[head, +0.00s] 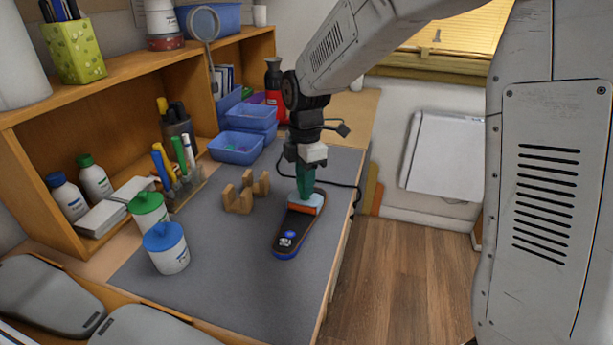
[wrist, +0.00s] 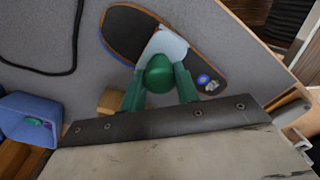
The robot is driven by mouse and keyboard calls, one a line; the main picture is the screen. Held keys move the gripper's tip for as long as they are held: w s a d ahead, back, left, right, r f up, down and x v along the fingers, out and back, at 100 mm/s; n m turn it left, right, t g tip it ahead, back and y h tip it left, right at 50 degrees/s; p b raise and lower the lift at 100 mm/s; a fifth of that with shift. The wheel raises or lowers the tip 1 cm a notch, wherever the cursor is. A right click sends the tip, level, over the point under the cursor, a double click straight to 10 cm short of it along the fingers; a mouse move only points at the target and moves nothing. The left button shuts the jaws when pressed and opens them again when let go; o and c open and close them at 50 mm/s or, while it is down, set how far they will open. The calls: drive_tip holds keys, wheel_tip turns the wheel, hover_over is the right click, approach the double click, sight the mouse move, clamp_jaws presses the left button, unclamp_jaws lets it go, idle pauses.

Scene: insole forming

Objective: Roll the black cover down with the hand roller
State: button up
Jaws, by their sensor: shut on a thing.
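The insole with its black cover (head: 292,228) lies lengthwise on the grey mat near the bench's right edge. It has a blue rim and a blue-and-white mark at its near end. In the wrist view the black cover (wrist: 130,30) runs diagonally. The hand roller (head: 306,202) has a green handle, a light frame and an orange roller. It stands upright over the middle of the cover and appears to touch it. My gripper (head: 306,172) is shut on the green handle, which also shows in the wrist view (wrist: 158,75). The roller's contact line is hidden there.
A wooden stand (head: 243,193) with notches is left of the insole. Blue bins (head: 237,147) stand behind it, and a black cable (head: 345,184) lies close by. White jars with green (head: 147,212) and blue (head: 165,248) lids stand at the left. The near mat is clear.

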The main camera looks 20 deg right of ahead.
drive_tip(key=shift+s+a+r, duration=0.1)
drive_tip(key=shift+s+a, duration=0.7)
drive_tip(key=shift+s, duration=0.3)
drive_tip(key=shift+s+a+r, duration=0.1)
drive_tip(key=shift+s+a, duration=0.65)
drive_tip(key=shift+s, duration=0.3)
drive_tip(key=shift+s+a, duration=0.8)
drive_tip(key=shift+s, duration=0.3)
drive_tip(key=shift+s+a, duration=0.45)
drive_tip(key=shift+s, duration=0.25)
drive_tip(key=shift+s+a, duration=0.45)
drive_tip(key=shift+s, duration=0.2)
wheel_tip(320, 180, up, 7)
